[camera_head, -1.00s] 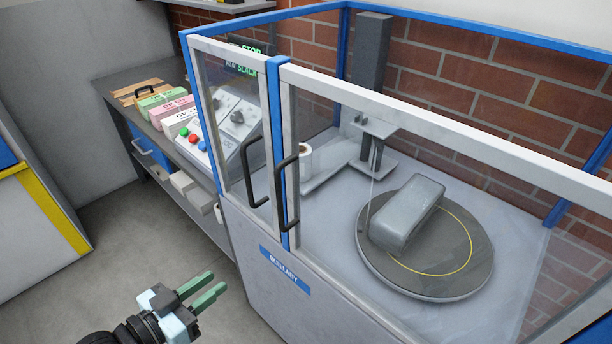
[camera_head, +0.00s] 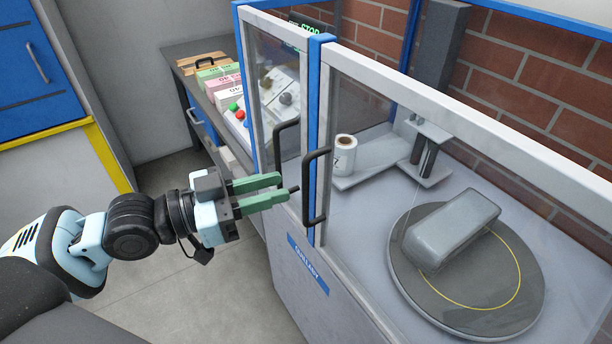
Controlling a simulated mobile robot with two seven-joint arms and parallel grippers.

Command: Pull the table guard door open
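The table guard door is the wide clear panel with a white frame (camera_head: 440,107), in front of the grey turntable (camera_head: 408,295). It stands in line with the blue post (camera_head: 313,125) and looks closed. Its black bar handle (camera_head: 309,188) is upright at its left edge. My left gripper (camera_head: 288,185) reaches in from the left, with its green fingers apart and nothing between them. The fingertips are just left of this handle, and the frames do not show whether they touch it. My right gripper is not in view.
A narrower guard door with its own black handle (camera_head: 281,143) stands to the left of the post, close to my fingers. A grey wrapped bundle (camera_head: 455,230) lies on the turntable. A bench (camera_head: 178,72) with paper stacks is behind. Floor (camera_head: 170,285) is free before the cabinet.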

